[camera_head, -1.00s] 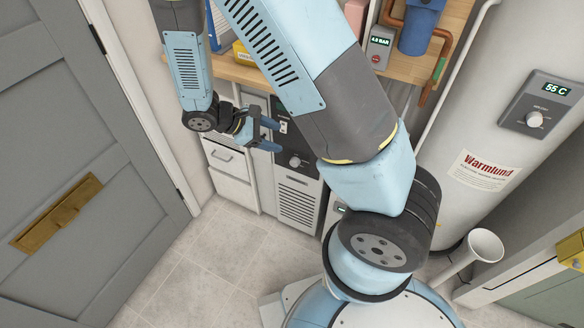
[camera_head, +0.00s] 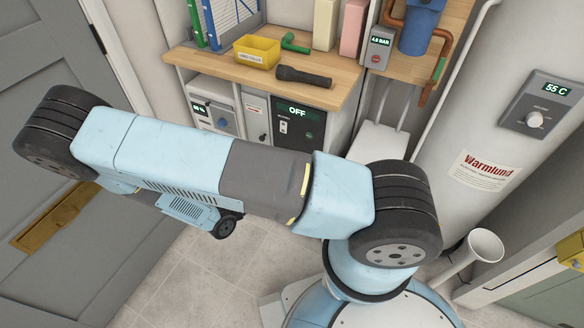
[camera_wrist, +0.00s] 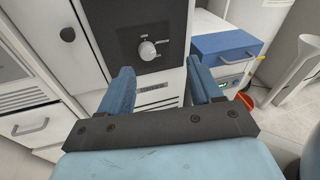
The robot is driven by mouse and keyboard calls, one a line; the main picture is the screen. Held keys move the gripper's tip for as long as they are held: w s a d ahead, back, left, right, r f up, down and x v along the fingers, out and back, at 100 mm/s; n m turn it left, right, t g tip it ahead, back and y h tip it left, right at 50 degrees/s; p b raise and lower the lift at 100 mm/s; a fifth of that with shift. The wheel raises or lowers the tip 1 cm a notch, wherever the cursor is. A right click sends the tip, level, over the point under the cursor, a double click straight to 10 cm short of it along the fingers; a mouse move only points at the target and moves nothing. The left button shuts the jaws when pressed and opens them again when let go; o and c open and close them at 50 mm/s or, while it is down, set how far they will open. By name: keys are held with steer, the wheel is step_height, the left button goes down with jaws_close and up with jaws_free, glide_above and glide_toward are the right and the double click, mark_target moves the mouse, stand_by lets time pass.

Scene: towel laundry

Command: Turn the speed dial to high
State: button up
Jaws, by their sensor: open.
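A pale round dial (camera_wrist: 148,50) sits on a dark panel (camera_wrist: 128,38) in the wrist view. Its pointer setting is too small to read. My gripper (camera_wrist: 160,78) is open and empty, its two blue fingers pointing towards the panel, one on each side of the dial in the picture and apart from it. In the head view the dark panel (camera_head: 312,117) shows an OFF display and a small switch (camera_head: 283,127) under the bench. My arm covers the lower part of that unit, and my gripper is hidden there.
A wooden bench (camera_head: 345,75) above the panel holds a yellow bin (camera_head: 257,51), a black torch (camera_head: 303,76) and files. A blue-topped box (camera_wrist: 225,43) stands right of the panel. A drawer handle (camera_wrist: 30,127) juts out at left. A boiler (camera_head: 478,90) stands at right.

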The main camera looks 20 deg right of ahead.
step_height(320, 180, down, 6)
steer(key=d+n+t+y, duration=0.1)
steer(key=n+t+y, duration=0.1)
steer(key=n+t, duration=0.3)
steer(key=d+x, duration=0.1)
steer(key=x, duration=1.2)
steer(key=shift+s+f+n+g, duration=0.25)
steer(key=shift+n+g, duration=0.05)
steer(key=c, duration=1)
